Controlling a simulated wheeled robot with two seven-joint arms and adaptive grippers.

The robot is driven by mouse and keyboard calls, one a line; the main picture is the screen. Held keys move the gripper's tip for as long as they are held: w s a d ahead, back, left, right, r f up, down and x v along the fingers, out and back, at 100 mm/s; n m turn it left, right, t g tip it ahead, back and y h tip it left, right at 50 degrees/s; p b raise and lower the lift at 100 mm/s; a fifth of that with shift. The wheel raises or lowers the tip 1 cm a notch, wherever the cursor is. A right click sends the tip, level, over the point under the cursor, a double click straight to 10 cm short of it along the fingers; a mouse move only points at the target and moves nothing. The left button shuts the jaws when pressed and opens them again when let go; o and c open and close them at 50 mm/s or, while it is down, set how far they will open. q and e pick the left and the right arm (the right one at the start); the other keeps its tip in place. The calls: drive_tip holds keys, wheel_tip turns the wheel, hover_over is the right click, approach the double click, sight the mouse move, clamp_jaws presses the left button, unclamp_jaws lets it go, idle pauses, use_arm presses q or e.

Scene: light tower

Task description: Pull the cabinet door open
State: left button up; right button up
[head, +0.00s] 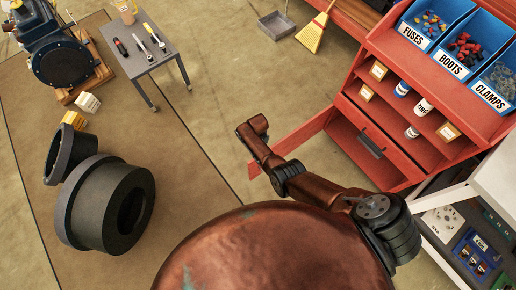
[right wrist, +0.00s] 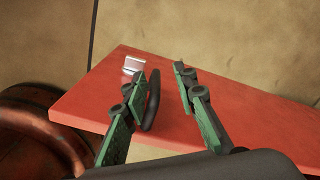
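The red cabinet (head: 448,92) stands at the right in the head view. Its red door (head: 268,158) is swung out at the left of the lower compartment, seen nearly edge-on. In the right wrist view the red door panel (right wrist: 235,100) lies across the picture, with a black bar handle (right wrist: 152,100) on it. My right gripper (right wrist: 157,75) is open, with green-sided fingers on either side of the handle. The handle is nearer the left finger; contact is unclear. In the head view this gripper is hidden. My left gripper is not in view.
Blue bins (head: 431,22) top the cabinet, above shelves of small boxes and jars. A dark handle (head: 371,145) shows inside the lower compartment. A grey tool table (head: 145,47) and large dark pipe parts (head: 85,215) stand left. Floor between is clear.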

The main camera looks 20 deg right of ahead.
drive_tip(key=shift+a+r, duration=0.15)
wheel_tip(320, 180, up, 12)
idle(0.7)
idle(0.4)
